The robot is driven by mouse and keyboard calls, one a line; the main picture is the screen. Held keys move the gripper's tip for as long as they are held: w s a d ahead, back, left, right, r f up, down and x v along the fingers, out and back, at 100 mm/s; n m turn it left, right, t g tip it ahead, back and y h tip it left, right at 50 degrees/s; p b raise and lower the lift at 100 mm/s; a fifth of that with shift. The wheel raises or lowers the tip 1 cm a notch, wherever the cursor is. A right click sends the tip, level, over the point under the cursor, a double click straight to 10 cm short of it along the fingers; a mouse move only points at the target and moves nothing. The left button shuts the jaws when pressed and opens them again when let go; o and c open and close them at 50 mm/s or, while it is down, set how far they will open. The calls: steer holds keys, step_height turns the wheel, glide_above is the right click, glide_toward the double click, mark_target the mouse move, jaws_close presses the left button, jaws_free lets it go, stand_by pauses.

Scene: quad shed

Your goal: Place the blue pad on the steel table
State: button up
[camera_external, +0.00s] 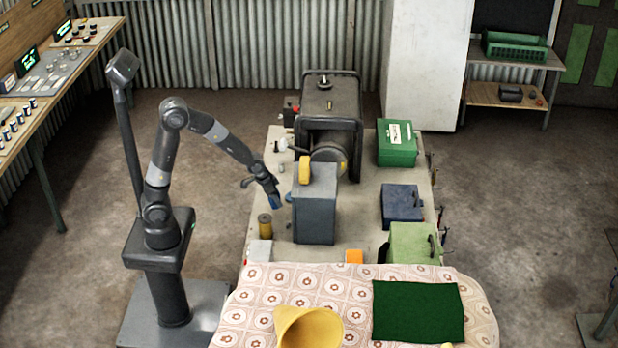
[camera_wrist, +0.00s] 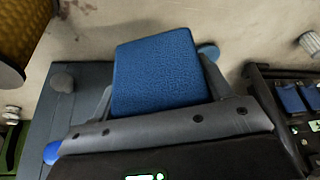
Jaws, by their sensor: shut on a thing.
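The blue pad (camera_wrist: 157,72) fills the space between the fingers of my gripper (camera_wrist: 160,88) in the wrist view. The fingers are shut on its two sides, and its flat textured face is towards the camera. In the external view the pad is a small blue patch (camera_external: 274,202) below my gripper (camera_external: 271,194), left of a tall grey box. A pale grey-topped table (camera_external: 360,218) lies under and around this spot; I cannot tell if it is the steel table. The pad looks held above its top, but the exact gap is unclear.
The tall grey box (camera_external: 315,210) stands close to the right of my gripper. A yellow-brown cylinder (camera_external: 265,226) is below left. A large dark machine (camera_external: 331,100) stands behind. Green and blue boxes line the right edge. A patterned cloth (camera_external: 255,300) covers a surface in front.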

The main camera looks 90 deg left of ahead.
steer(key=shift+f, duration=2.8)
steer(key=o, duration=0.9)
steer(key=shift+f, duration=0.1)
steer(key=shift+o, duration=0.2)
